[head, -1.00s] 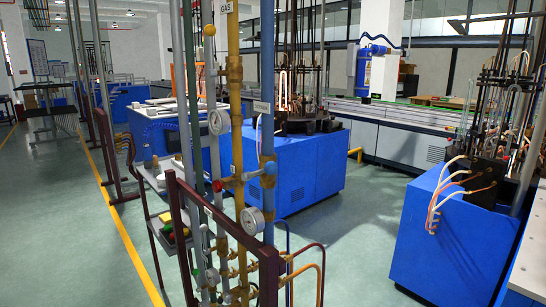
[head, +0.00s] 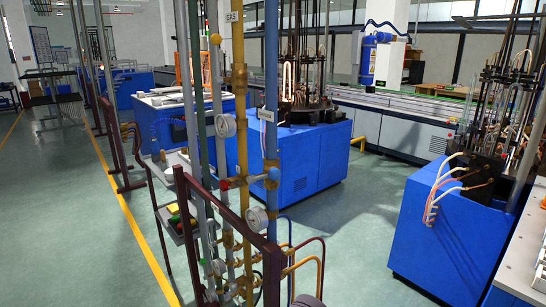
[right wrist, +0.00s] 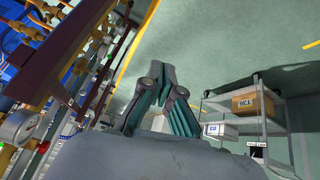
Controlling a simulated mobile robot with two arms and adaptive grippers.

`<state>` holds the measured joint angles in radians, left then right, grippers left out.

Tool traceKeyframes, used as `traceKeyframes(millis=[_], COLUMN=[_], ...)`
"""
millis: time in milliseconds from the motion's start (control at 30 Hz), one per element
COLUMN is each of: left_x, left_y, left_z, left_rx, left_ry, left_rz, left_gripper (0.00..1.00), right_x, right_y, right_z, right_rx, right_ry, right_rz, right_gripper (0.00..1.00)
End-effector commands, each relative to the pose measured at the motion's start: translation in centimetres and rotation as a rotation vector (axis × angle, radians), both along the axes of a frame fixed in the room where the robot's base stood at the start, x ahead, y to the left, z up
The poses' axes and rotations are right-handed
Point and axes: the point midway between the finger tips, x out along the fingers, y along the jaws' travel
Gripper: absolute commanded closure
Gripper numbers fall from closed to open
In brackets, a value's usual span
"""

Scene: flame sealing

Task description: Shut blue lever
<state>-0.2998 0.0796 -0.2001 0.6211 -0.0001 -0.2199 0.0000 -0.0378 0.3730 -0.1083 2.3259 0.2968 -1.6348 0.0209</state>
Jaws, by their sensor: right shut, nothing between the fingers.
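I cannot make out the blue lever in that view. My left gripper is in neither view.
A yellow pipe (head: 239,120) with gauges and a red knob (head: 224,184) stands beside the blue pipe. A maroon rail (head: 225,217) crosses in front. Blue machines (head: 450,240) stand behind and to the right. A shelf cart with a cardboard box (right wrist: 254,103) is right of my right gripper.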

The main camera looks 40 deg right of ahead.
Motion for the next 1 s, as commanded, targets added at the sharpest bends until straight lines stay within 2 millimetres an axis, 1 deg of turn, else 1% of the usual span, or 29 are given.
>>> traceKeyframes(millis=[33,67,100,167,200,267,300,367,400,500,533,600,700,800,867,1000], left_x=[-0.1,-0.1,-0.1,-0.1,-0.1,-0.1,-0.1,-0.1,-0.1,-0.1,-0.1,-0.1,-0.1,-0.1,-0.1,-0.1], left_y=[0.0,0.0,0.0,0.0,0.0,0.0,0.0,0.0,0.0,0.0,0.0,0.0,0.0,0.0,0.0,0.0], left_z=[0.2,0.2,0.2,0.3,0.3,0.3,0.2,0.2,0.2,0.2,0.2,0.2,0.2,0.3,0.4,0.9], left_rx=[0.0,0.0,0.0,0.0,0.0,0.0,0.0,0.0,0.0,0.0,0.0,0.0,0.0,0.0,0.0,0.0], left_ry=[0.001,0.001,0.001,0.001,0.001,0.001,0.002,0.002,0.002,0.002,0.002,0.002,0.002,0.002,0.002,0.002], left_rz=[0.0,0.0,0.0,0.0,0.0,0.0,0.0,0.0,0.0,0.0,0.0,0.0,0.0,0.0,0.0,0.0], left_gripper=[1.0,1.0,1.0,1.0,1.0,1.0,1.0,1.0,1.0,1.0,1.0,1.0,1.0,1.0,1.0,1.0], right_x=[2.1,3.0,4.3,6.2,7.2,8.6,9.2,9.7,9.7,9.1,8.9,8.2,7.5,7.6,8.0,9.9], right_y=[-0.8,-1.2,-1.8,-2.9,-3.7,-4.9,-5.9,-7.2,-8.0,-9.8,-10.2,-11.0,-11.6,-11.8,-11.8,-11.8], right_z=[3.4,5.0,7.4,11.3,14.0,18.3,21.2,25.5,28.2,33.9,35.3,37.9,39.9,40.4,40.2,39.2], right_rx=[-0.02,-0.03,-0.042,-0.063,-0.077,-0.097,-0.11,-0.126,-0.135,-0.149,-0.152,-0.156,-0.157,-0.156,-0.155,-0.153], right_ry=[-0.056,-0.08,-0.114,-0.166,-0.2,-0.254,-0.288,-0.339,-0.367,-0.433,-0.448,-0.479,-0.502,-0.508,-0.507,-0.503], right_rz=[0.017,0.026,0.037,0.05,0.056,0.059,0.058,0.054,0.05,0.036,0.033,0.025,0.019,0.019,0.02,0.02], right_gripper=[1.0,1.0,1.0,1.0,1.0,1.0,1.0,1.0,1.0,1.0,1.0,1.0,1.0,1.0,1.0,1.0])
